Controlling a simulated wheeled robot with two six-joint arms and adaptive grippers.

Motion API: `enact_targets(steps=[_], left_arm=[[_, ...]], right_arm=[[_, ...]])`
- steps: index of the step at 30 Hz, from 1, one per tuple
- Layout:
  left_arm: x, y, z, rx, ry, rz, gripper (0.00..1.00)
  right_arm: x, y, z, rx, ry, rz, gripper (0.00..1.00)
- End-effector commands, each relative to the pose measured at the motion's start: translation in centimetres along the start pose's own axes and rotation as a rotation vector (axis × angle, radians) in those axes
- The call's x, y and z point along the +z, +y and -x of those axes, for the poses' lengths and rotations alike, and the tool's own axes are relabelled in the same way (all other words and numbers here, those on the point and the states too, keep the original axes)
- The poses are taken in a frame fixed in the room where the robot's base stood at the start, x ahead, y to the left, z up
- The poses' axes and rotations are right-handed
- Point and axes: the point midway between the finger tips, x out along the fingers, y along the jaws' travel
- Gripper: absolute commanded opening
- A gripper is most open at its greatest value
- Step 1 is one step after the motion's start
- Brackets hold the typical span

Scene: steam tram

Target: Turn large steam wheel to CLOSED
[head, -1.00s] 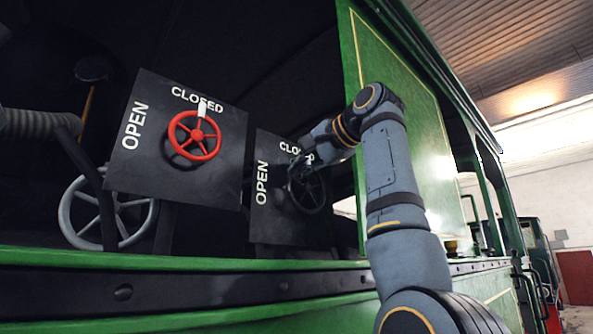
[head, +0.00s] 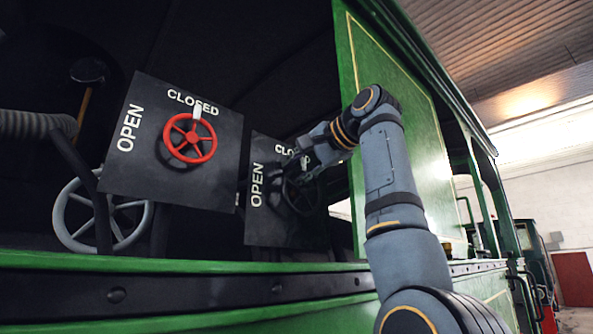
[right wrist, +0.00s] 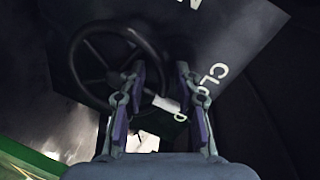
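A red wheel (head: 190,138) with a white pointer (head: 197,111) sits on the left black panel (head: 160,187); its pointer is at CLOSED. A black spoked wheel (head: 300,196) sits on the right panel (head: 259,226), also marked OPEN and CLOSED. My right gripper (head: 304,163) is at the top of the black wheel, covering part of CLOSED. In the right wrist view, its two fingers (right wrist: 160,72) stand apart before the rim of the black wheel (right wrist: 88,68). A white pointer (right wrist: 166,103) shows between them, by the last letter of CLOSED; contact is unclear. My left gripper is out of view.
A grey spoked wheel (head: 132,215) is low at the left, behind a dark pipe. A ribbed hose (head: 28,124) is above it. The green cab sill (head: 190,267) runs below the panels. A green cab wall (head: 405,125) stands right behind my right arm.

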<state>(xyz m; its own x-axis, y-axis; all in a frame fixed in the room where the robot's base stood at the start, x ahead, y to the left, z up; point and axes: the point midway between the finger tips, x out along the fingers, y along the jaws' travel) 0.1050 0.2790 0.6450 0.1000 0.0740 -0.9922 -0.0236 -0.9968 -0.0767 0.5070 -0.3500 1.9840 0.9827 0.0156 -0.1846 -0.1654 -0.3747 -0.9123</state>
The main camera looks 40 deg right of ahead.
Motion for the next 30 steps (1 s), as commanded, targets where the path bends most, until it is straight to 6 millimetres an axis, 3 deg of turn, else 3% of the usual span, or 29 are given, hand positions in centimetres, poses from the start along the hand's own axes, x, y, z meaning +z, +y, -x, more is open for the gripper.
enact_targets(steps=[5,12,18,23,30], left_arm=[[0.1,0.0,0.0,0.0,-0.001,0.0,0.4],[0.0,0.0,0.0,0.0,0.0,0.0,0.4],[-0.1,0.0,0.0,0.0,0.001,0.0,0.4],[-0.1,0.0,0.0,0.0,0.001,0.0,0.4],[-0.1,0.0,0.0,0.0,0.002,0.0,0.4]], right_arm=[[0.0,-0.1,1.2,-0.002,0.001,0.001,0.32],[-0.1,-0.1,7.0,-0.005,0.003,0.0,0.32],[-0.1,0.0,10.9,-0.003,0.002,-0.001,0.32],[-0.1,0.1,12.1,-0.001,0.001,-0.001,0.32],[-0.1,0.1,12.2,-0.001,0.001,-0.001,0.32]])
